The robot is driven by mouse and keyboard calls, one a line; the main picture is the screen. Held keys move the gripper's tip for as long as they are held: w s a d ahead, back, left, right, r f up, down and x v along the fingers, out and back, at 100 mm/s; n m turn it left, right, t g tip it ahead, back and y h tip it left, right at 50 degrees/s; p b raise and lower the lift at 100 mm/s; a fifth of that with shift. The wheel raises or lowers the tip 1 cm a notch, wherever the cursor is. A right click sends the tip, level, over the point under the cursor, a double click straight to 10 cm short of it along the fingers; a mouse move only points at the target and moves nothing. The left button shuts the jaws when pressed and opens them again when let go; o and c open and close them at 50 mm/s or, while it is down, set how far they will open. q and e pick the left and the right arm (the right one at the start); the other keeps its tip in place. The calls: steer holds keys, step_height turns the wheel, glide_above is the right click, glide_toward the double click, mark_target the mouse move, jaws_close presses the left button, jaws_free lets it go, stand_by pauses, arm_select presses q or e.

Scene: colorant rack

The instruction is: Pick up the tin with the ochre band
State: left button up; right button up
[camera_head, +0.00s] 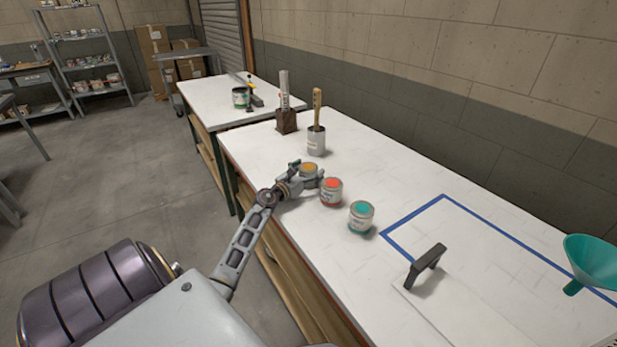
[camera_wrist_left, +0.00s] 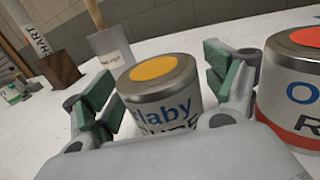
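The tin with an ochre disc on its lid (camera_head: 309,168) stands upright on the white workbench, partly hidden by my left gripper (camera_head: 307,174). In the left wrist view the tin (camera_wrist_left: 160,95) shows a grey metal rim and a label with blue and black lettering; its lower part is hidden by the gripper, and no band shows. My left gripper's green-padded fingers (camera_wrist_left: 160,78) stand on either side of the tin, open, with a gap visible on the right side. My right gripper is not in view.
A red-orange tin (camera_head: 331,191) stands close to the right of my gripper, with a teal tin (camera_head: 361,217) beyond it. A can with a brush (camera_head: 316,142) and a brown block (camera_head: 287,121) stand behind. A green funnel (camera_head: 592,260) and black handle (camera_head: 425,263) are at right.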

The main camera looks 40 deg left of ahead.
arm_select(q)
steer(key=c, duration=0.9)
steer(key=shift+r, duration=0.1)
steer(key=shift+c, duration=0.5)
steer(key=shift+r+p, duration=0.35)
steer(key=shift+r, duration=0.3)
step_height(320, 180, up, 3)
steer(key=shift+f+p, duration=0.1)
steer(key=shift+p, duration=0.55)
step_height(320, 180, up, 5)
steer(key=shift+f+p, duration=0.1)
steer(key=shift+p, duration=0.9)
steer(key=shift+r, duration=0.45)
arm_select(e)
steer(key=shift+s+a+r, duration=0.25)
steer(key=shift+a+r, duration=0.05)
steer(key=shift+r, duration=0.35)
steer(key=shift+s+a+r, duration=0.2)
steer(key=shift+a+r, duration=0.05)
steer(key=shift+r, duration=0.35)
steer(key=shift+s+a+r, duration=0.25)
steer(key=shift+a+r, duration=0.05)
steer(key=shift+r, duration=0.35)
